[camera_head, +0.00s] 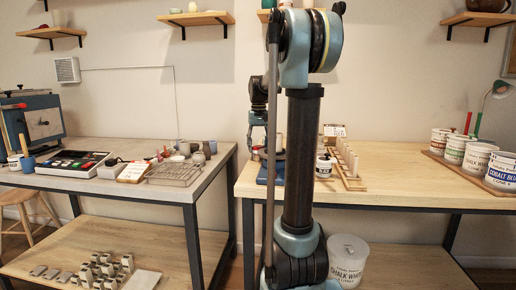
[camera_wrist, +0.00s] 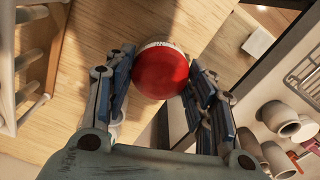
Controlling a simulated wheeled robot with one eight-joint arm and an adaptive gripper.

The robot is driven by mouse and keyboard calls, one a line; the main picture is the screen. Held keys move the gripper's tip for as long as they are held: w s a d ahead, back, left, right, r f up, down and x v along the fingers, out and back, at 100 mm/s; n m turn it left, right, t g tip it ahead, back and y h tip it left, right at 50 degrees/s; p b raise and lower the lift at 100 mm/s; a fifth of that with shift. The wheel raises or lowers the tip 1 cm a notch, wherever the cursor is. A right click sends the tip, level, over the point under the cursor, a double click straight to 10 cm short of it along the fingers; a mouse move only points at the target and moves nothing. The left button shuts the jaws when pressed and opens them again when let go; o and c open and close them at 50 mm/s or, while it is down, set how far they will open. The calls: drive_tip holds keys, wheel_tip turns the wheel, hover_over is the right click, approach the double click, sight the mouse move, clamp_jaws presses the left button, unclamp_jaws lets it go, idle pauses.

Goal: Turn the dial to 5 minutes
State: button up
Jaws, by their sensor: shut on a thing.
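The round red dial (camera_wrist: 160,72) sits between my gripper's two fingers in the wrist view. A thin pale rim shows along its upper edge; I cannot make out any minute marks or a pointer. My gripper (camera_wrist: 155,82) is shut on the dial, with a blue-padded finger on its left side and another on its right. In the head view my gripper (camera_head: 262,149) points down over the left end of the right-hand wooden table (camera_head: 415,184); the dial is too small there to read.
A wooden rack with upright pegs (camera_head: 347,160) and a small white jar (camera_head: 324,166) stand close by on the right table. Several labelled buckets (camera_head: 478,158) stand farther right. A gap separates this table from the left table (camera_head: 205,180), which holds a wire rack (camera_head: 175,174) and cups.

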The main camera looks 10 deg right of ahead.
drive_tip(key=o, duration=1.1)
drive_tip(key=shift+c, duration=0.2)
drive_tip(key=shift+r, duration=0.15)
wheel_tip(320, 180, up, 12)
drive_tip(key=shift+f, duration=0.2)
